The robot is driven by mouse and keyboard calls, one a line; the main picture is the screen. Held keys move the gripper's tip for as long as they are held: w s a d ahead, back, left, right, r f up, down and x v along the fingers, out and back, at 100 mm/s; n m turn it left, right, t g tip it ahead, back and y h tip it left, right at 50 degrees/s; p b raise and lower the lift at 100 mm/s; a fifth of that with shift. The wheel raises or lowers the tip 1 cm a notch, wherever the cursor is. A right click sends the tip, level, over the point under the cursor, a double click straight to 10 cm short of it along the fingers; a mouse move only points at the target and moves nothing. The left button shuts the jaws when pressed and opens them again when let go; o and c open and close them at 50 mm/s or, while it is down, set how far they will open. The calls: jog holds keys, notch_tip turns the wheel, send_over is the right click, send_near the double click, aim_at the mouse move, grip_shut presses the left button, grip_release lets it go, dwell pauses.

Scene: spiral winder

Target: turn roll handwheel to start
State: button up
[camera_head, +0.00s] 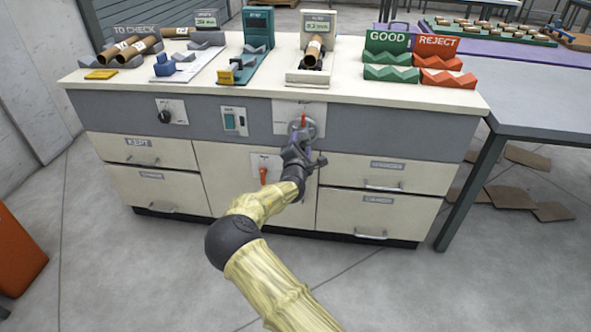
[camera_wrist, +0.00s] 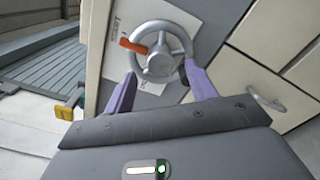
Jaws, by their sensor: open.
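The roll handwheel (camera_wrist: 163,54) is a grey ring with spokes and a red-orange marker (camera_wrist: 133,46) at its rim. In the wrist view it sits at the top centre, in front of a pale plate. In the head view the handwheel (camera_head: 301,127) is on the grey front panel, with its red marker at the top. My gripper (camera_wrist: 159,88) is open, its two purple fingers apart on either side of the lower part of the wheel. I cannot tell whether either finger touches the rim. In the head view my gripper (camera_head: 300,156) is just below the wheel and partly covers it.
The same panel has a black knob (camera_head: 172,111) and a teal switch (camera_head: 233,121) to the left. A red-handled control (camera_head: 264,172) is below. Drawers with bar handles (camera_head: 383,186) flank it. The countertop holds tube stands and the GOOD (camera_head: 387,41) and REJECT (camera_head: 437,46) racks.

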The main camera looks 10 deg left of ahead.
jog(key=s+p, duration=0.2)
jog(key=s, duration=1.2)
jog(key=shift+a, duration=0.2)
jog(key=s+d+f+m+g+h, duration=0.1)
jog(key=s+d+f+m+g, duration=0.15)
jog(key=d+m, duration=0.3)
jog(key=s+d+f+m+g+h, duration=0.1)
jog(key=s+d+f+m+g, duration=0.1)
jog(key=d+m+g, duration=0.35)
jog(key=s+d+f+m+g+h, duration=0.1)
jog(key=s+d+f+m+g, duration=0.15)
jog(key=d, duration=0.45)
jog(key=s+d+r+m+g+y, duration=0.25)
jog(key=s+r+m, duration=0.35)
jog(key=s, duration=0.5)
jog(key=s+d+r+m+g+y, duration=0.1)
jog(key=s+d+r+m+g, duration=0.15)
jog(key=s+r+m, duration=0.6)
jog(key=s+r+n+p, duration=0.3)
jog(key=r+p, duration=2.3)
jog(key=p, duration=0.4)
jog(key=shift+d+r, duration=0.2)
jog(key=shift+d, duration=0.15)
